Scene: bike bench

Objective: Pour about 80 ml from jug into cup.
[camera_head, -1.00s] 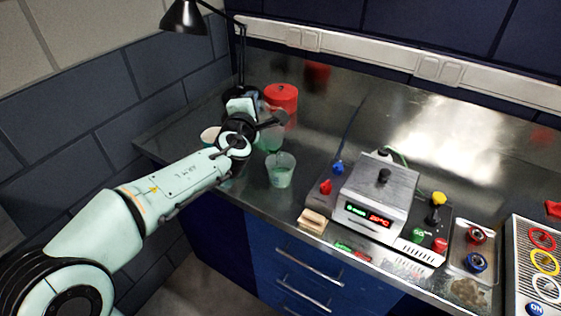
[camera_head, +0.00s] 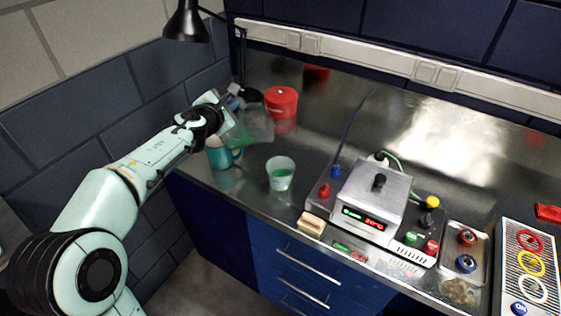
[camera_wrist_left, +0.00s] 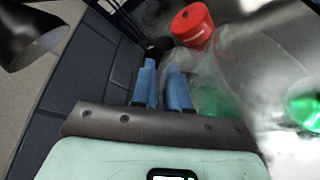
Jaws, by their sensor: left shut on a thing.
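A clear jug (camera_head: 258,123) with green liquid is held up over the left part of the bench. It looks tilted, though its see-through outline is faint. My left gripper (camera_head: 236,97) is shut on it from the left; the grip itself is partly hidden. In the left wrist view the blue fingers (camera_wrist_left: 163,88) are close together beside the blurred jug (camera_wrist_left: 207,78). A clear cup (camera_head: 281,173) with green liquid stands upright on the bench, apart from the jug and nearer the front edge. Its green liquid (camera_wrist_left: 305,110) shows at the right of the wrist view. My right gripper is not in view.
A teal mug (camera_head: 222,154) stands left of the cup, below my left wrist. A red tin (camera_head: 281,101) stands behind the jug. A black lamp (camera_head: 187,22) hangs at the back left. A hotplate (camera_head: 377,193) with a cable is right of the cup. A wooden block (camera_head: 311,224) lies near the front edge.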

